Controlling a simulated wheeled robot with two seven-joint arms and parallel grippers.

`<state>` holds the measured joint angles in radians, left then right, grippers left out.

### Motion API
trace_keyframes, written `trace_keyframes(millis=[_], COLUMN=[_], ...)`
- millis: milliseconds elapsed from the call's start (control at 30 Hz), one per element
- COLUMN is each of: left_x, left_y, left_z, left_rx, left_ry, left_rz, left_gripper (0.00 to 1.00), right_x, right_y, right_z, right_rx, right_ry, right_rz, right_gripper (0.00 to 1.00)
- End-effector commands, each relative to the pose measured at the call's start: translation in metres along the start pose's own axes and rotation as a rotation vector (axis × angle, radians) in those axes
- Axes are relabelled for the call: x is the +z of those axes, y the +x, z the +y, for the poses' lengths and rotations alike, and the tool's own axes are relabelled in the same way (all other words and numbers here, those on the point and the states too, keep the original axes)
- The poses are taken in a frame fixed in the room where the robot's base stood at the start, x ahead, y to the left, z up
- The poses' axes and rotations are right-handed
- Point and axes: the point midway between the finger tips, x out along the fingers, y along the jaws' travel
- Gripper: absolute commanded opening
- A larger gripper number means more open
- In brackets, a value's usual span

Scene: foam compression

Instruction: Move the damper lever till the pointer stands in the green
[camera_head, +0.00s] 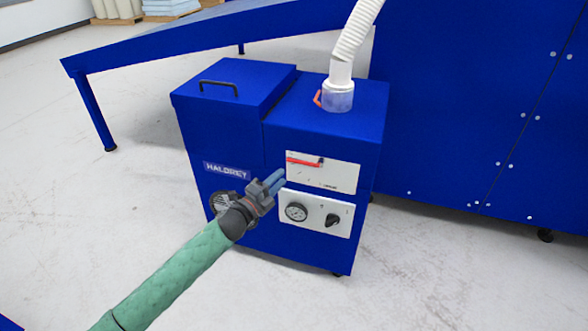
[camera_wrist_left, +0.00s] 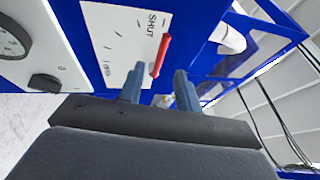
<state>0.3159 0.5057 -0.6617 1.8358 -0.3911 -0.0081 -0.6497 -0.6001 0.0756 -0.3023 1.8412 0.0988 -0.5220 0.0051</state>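The red damper lever (camera_head: 304,162) is on a white scale plate (camera_head: 340,178) on the front of the blue machine, lying nearly level in the head view. In the left wrist view the lever (camera_wrist_left: 161,55) shows beside printed scale marks and the word SHUT. My left gripper (camera_head: 279,180) is at the plate's left edge. Its two fingers (camera_wrist_left: 159,82) are apart, with the lever's end showing between them; I cannot tell whether they touch it. The round gauge (camera_head: 296,212) is on the lower panel; its pointer and any green band are too small to read.
A black knob (camera_head: 333,220) is right of the gauge; it shows in the wrist view too (camera_wrist_left: 44,83). A large blue housing (camera_head: 470,110) stands to the right. Floor in front is clear.

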Motion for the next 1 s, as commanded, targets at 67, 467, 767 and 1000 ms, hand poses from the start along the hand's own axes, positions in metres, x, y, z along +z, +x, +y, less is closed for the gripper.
trace_keyframes(millis=[67, 467, 767, 1000], left_x=[0.0, -0.002, -0.001, -0.001], left_y=[0.003, 0.054, 0.077, 0.078], left_z=[-0.001, -0.002, -0.002, -0.002], left_rx=[-0.002, -0.004, -0.004, -0.004], left_ry=[0.01, 0.009, 0.008, 0.008], left_rz=[0.001, 0.004, 0.003, 0.004], left_gripper=[0.34, 0.34, 0.34, 0.34], right_x=[-0.001, -0.004, -0.008, -0.009], right_y=[0.0, 0.0, 0.0, 0.0], right_z=[0.0, 0.0, -0.001, -0.002], right_rx=[0.0, 0.0, -0.001, -0.002], right_ry=[0.0, -0.002, -0.003, -0.003], right_rz=[0.002, 0.012, 0.024, 0.026], right_gripper=[0.82, 0.82, 0.82, 0.82])
